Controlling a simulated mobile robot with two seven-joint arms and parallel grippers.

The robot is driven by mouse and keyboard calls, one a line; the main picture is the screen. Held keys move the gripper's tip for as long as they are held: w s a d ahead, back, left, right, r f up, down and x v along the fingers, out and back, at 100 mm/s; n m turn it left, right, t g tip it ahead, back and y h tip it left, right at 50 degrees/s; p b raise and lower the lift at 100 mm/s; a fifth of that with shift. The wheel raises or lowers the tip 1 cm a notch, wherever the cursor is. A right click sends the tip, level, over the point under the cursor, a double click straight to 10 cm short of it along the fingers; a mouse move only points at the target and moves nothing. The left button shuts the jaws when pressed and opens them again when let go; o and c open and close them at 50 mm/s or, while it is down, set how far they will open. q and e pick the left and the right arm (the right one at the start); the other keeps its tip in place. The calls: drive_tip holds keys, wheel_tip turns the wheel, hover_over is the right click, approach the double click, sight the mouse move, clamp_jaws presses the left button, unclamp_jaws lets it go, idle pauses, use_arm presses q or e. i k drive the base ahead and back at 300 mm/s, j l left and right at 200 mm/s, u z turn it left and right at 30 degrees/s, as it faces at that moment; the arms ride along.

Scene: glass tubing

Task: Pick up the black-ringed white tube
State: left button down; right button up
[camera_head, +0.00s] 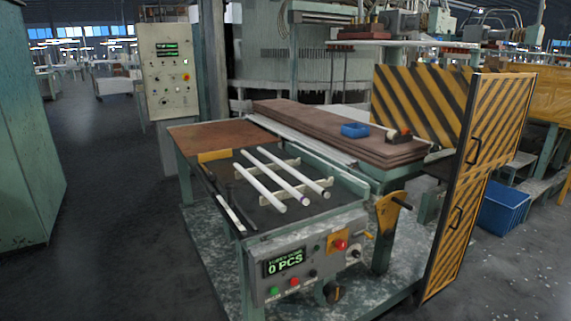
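Several white tubes lie side by side on a pale rack on the machine's dark bed in the head view. The left tube (262,190) and the right tube (295,172) look plain white. The middle tube (273,176) shows a small darkish purple band near its front end; I cannot tell whether the band is black. A dark bar with white parts (238,211) lies along the bed's left edge; I cannot tell what it is. Neither of my grippers is in view.
The machine's front panel (308,262) has a display reading 0 PCS and several buttons. A yellow-black striped guard door (474,180) stands to the right. A blue box (355,130) sits on brown boards behind. A green cabinet (28,140) stands left; the floor between is clear.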

sight(315, 187)
drive_tip(key=i+l, duration=0.15)
drive_tip(key=l, duration=0.15)
drive_tip(key=i+l, duration=0.15)
drive_tip(key=l, duration=0.2)
drive_tip(key=i+l, duration=0.1)
drive_tip(key=l, duration=0.2)
drive_tip(key=i+l, duration=0.15)
drive_tip(key=l, duration=0.2)
drive_tip(key=i+l, duration=0.15)
drive_tip(key=l, duration=0.15)
